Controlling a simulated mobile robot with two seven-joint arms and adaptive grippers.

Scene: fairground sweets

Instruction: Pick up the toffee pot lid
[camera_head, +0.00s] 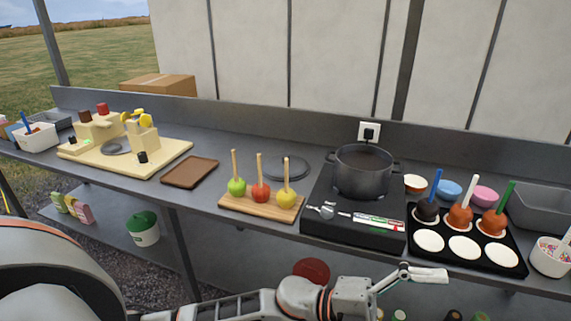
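The toffee pot lid (290,165) is a dark grey disc lying on the counter, behind the candy apples and left of the pot. The apples partly cover its left and front. The dark grey toffee pot (362,176) stands uncovered on a black hob (322,232). My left gripper (436,275) is low at the front, below the counter's front edge and right of the hob. It is well apart from the lid. It shows side-on, so I cannot tell whether its fingers are open or shut. My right gripper is not in view.
Three apples on sticks stand on a wooden board (232,203) before the lid. A brown tray (190,172) lies to the left. A black tray (505,247) with dipped apples is right of the hob. A back ledge (230,110) runs behind the counter.

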